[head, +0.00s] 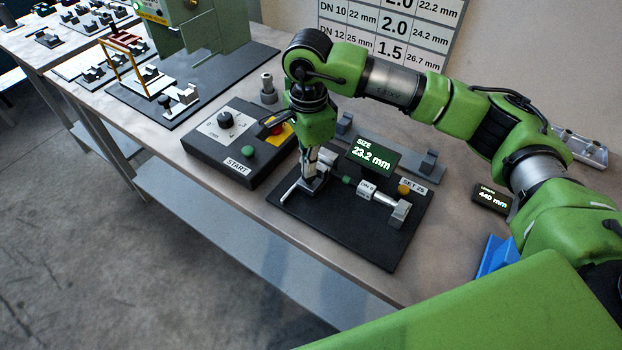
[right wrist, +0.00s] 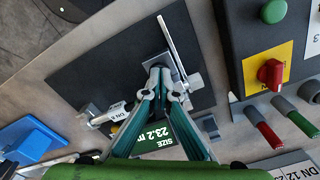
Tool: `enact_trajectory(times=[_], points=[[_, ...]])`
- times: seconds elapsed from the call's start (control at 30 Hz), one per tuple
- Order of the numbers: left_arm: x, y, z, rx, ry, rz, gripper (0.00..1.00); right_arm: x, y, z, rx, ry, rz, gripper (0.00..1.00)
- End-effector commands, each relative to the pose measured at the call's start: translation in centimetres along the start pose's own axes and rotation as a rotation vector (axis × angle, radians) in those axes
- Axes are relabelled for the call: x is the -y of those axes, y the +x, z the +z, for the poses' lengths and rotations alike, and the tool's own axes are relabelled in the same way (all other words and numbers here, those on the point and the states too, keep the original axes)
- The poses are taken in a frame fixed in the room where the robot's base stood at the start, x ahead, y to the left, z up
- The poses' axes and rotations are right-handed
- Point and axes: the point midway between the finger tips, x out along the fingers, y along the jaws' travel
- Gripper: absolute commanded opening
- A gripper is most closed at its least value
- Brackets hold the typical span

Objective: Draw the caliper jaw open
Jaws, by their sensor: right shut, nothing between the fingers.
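The caliper gauge is mounted on a black plate (head: 365,248), which also shows in the right wrist view (right wrist: 95,70). Its display (head: 372,156) reads SIZE 23.2 mm. A grey jaw block with a slim silver handle rod (head: 290,190) is at the plate's left end; the rod also shows in the right wrist view (right wrist: 172,42). A piece with a DN label (head: 366,189) lies along the gauge towards the right end block (head: 399,213). My right gripper (head: 309,178) points down at the jaw block, fingertips together (right wrist: 160,72) and partly hiding it. Contact is unclear. My left gripper is out of view.
A dark control box (head: 225,150) with a green START button and red knob stands left of the plate. An orange SET 25 button (head: 404,190) is on the plate. A small 440 mm display (head: 492,197) and a blue object (head: 493,256) are at right.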

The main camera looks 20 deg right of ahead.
Motion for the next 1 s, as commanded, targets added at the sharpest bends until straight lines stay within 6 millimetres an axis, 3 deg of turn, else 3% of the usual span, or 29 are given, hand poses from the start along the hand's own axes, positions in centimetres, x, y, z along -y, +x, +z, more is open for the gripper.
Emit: enact_trajectory(times=[0.03,1.0], points=[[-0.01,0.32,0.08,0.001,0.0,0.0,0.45,-0.27,0.94,0.03,-0.001,0.001,0.01,0.0],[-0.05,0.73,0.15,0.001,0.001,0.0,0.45,-0.84,1.47,0.75,-0.002,0.003,0.017,0.0]])
